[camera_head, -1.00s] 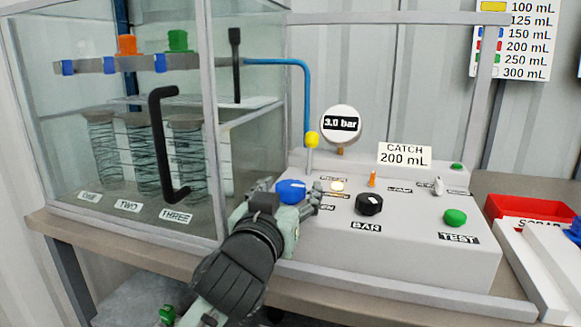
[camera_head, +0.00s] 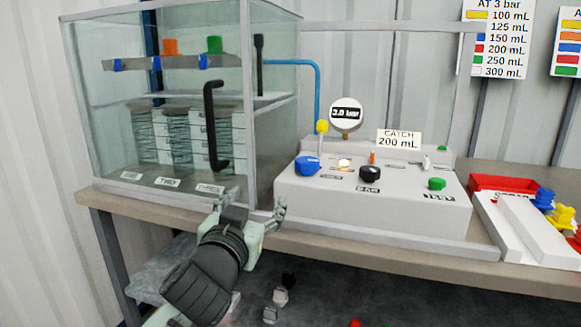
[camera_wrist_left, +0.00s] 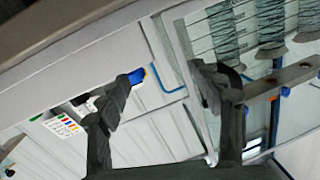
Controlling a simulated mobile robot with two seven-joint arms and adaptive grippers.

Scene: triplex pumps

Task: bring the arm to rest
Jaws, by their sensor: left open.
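My left gripper (camera_head: 250,212) is open and empty in the head view. It is in front of the bench edge, below the glass cabinet (camera_head: 249,130) and left of the grey control console (camera_head: 330,208). The blue knob (camera_head: 307,166) on the console stands clear of the fingers, up and to the right. In the left wrist view the two dark fingers (camera_wrist_left: 170,110) are spread apart, with a blue part (camera_wrist_left: 137,76) beyond them, seeming to be the knob. My right gripper is in neither view.
The cabinet has a black door handle (camera_head: 211,125). The console carries a black knob (camera_head: 370,174), a green button (camera_head: 437,184) and a gauge (camera_head: 346,113) reading 3.0 bar. A red tray (camera_head: 500,183) and coloured parts (camera_head: 563,216) lie at the right. Small blocks lie below the bench.

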